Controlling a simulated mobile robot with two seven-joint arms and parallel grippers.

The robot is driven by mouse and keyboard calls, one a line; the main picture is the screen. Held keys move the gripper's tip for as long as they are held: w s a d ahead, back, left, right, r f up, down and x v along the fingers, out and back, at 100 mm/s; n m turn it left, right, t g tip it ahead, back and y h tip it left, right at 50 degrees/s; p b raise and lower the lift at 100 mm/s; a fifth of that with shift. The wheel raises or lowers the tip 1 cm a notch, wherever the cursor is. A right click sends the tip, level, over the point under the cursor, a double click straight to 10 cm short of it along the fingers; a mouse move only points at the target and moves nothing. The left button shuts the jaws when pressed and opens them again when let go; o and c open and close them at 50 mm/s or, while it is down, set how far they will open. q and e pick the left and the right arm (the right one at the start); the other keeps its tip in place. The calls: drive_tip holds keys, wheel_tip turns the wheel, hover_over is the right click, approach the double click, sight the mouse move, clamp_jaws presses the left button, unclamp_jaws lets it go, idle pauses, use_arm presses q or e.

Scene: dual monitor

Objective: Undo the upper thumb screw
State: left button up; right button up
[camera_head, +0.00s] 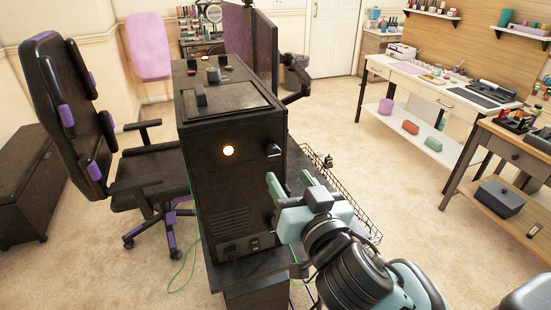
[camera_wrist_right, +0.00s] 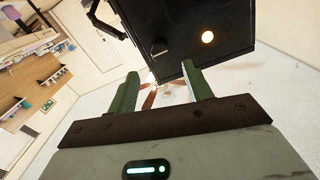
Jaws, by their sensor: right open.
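The black computer case (camera_head: 225,185) stands on a dark desk, its back panel facing me with a round glowing light (camera_head: 228,151). The upper thumb screw (camera_head: 272,150) is a dark knob sticking out near the right edge of that panel. It also shows as a small dark knob in the right wrist view (camera_wrist_right: 160,48). My right gripper (camera_head: 288,180) is open and empty, below and to the right of the upper screw, apart from it. Its green fingers (camera_wrist_right: 160,75) point toward the case in the wrist view. The lower part of the panel's right edge is partly hidden by this gripper. My left gripper is not in view.
A wire basket (camera_head: 345,190) runs along the desk's right side. A monitor (camera_head: 265,50) on an arm stands behind the case. A black chair (camera_head: 100,150) is at the left. Open carpet (camera_head: 390,170) lies between the desk and the right-hand tables.

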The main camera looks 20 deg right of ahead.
sight(275, 155)
drive_tip(key=w, duration=0.7)
drive_tip(key=shift+w+a+r+p, duration=0.1)
drive_tip(key=shift+w+a+p, duration=0.05)
drive_tip(key=shift+w+p, duration=0.2)
